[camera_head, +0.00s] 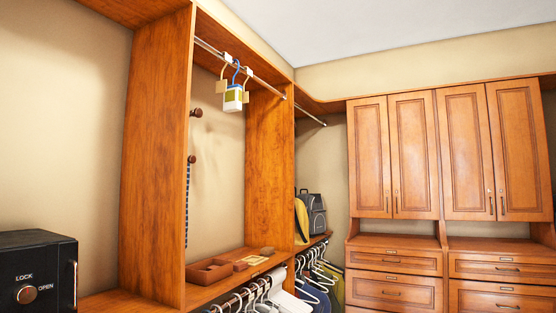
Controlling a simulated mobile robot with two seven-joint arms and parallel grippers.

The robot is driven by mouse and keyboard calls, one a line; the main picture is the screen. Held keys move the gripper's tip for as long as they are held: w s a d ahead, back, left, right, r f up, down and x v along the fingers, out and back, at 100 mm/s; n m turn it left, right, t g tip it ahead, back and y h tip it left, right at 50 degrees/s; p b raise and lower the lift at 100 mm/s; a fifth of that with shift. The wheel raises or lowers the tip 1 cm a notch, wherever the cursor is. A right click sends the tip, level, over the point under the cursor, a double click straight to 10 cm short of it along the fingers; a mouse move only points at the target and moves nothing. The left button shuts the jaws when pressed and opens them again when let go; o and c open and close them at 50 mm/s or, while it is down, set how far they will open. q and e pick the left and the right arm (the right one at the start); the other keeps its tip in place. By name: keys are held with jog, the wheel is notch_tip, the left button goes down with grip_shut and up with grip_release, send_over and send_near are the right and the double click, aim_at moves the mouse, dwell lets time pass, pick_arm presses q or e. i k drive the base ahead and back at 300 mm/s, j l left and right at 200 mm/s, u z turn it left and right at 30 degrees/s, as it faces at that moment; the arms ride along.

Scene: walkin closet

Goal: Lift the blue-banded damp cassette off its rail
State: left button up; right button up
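A white cassette (234,105) with an olive-green front panel and some blue near its top hangs from the upper metal rail (209,48) by a blue hook (237,72). A tan hanging piece with a white top (223,72) is on its left, and a similar one (247,86) is on its right, both close to it. Whether they touch the cassette is too small to tell. Neither of my grippers shows in this view.
Wooden uprights (155,150) and (265,170) stand on both sides of the rail. Below are a shelf with a brown tray (211,272), a lower rail with several white hangers (262,285), and a black safe (35,270) at left. A grey backpack (312,215) sits further back.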

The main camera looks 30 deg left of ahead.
aim_at(232, 99)
jog(key=i+z, duration=0.1)
jog(key=i, duration=1.25)
jog(key=i+j+z, duration=0.1)
jog(key=i, duration=1.2)
jog(key=j, duration=0.1)
